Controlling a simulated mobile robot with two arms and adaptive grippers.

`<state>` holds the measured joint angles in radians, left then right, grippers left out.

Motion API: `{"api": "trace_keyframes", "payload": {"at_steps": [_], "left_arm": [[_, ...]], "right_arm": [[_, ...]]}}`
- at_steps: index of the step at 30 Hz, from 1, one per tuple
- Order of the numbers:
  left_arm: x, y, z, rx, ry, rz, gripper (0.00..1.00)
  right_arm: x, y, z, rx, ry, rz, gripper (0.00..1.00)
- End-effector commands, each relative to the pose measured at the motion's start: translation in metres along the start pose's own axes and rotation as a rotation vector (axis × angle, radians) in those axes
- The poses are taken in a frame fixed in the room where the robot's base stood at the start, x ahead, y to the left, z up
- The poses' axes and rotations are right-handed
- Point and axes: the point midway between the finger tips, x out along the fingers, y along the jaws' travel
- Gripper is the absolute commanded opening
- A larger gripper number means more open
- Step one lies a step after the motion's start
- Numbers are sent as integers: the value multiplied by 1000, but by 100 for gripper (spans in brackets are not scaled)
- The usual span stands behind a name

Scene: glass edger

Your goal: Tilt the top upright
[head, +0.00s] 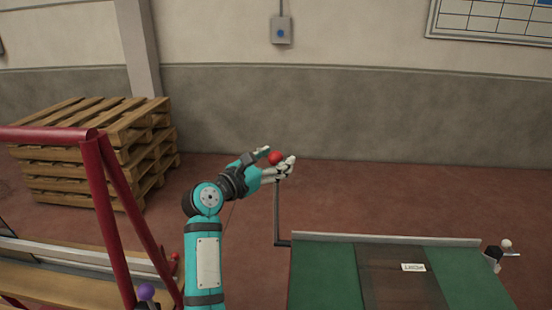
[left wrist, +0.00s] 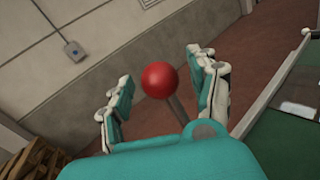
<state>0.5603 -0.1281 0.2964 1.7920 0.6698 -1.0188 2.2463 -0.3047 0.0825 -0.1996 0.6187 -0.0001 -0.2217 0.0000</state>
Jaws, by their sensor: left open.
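The top (head: 325,275) is a green flat surface with a grey far edge and a darker middle strip, low at the right in the head view. Part of it shows in the left wrist view (left wrist: 290,135). A dark lever (head: 277,215) rises from its far left corner and ends in a red ball knob (head: 275,157). My left gripper (head: 278,161) is open at the knob. In the left wrist view the knob (left wrist: 160,80) sits between the two spread fingers (left wrist: 160,90), with a gap to each side. My right gripper is not in view.
A red metal frame (head: 103,200) stands at the left, in front of stacked wooden pallets (head: 75,150). A small white-knobbed part (head: 495,252) is at the top's far right corner. Open red floor lies between the top and the wall.

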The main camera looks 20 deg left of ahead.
Motion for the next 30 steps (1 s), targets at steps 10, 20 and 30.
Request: {"api": "trace_keyframes", "payload": {"at_steps": [10, 20, 30], "left_arm": [[9, 0, 0, 1, 0, 0, 60], [8, 0, 0, 0, 0, 0, 25], [8, 0, 0, 0, 1, 0, 0]], "right_arm": [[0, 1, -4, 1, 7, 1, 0], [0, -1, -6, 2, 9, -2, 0], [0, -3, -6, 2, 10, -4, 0]]}}
